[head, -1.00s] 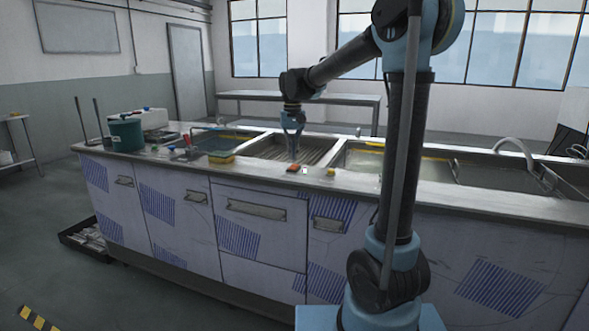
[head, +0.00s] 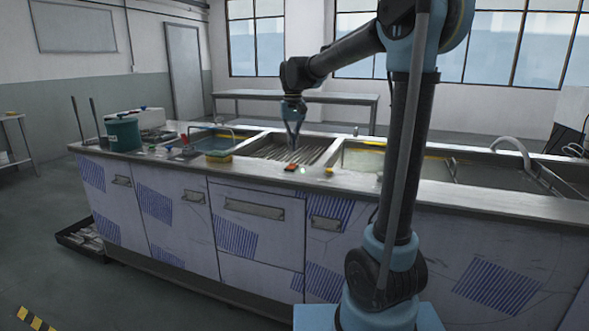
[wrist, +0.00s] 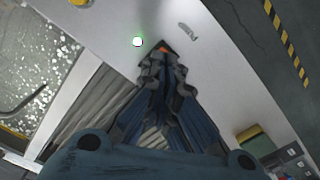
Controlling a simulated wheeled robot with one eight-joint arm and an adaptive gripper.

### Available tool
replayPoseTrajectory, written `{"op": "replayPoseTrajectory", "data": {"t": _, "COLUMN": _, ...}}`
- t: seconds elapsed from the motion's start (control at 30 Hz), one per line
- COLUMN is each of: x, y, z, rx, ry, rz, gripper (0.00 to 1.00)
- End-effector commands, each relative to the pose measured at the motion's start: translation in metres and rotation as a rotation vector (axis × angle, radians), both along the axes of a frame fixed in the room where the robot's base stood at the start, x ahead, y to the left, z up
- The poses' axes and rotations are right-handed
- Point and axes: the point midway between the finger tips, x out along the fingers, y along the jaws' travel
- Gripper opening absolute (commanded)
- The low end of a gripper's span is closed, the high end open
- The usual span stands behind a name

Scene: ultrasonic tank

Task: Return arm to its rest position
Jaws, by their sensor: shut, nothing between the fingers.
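My gripper (head: 294,145) hangs pointing down over the middle ribbed basin of the counter in the head view, with my arm reaching left from its column. The wrist view shows its dark fingers (wrist: 163,55) shut together with nothing held. The fingertips are above the counter's front ledge.
The long counter (head: 450,197) holds water-filled basins and a curved faucet (head: 513,146) at right. A green container (head: 123,135) and a yellow-green sponge (head: 219,156) stand at left. A yellow piece (head: 330,170) lies on the ledge. The air above the counter looks clear.

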Motion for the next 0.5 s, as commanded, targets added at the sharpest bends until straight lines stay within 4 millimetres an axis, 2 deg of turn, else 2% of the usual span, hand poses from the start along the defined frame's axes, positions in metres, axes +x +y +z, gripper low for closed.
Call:
{"op": "replayPoseTrajectory", "data": {"t": 0.27, "x": -0.058, "y": -0.061, "z": -0.012, "rx": 0.011, "ry": -0.032, "rz": -0.031, "gripper": 0.00}}
{"op": "replayPoseTrajectory", "data": {"t": 0.5, "x": -0.115, "y": -0.109, "z": -0.034, "rx": 0.018, "ry": -0.065, "rz": -0.056, "gripper": 0.00}}
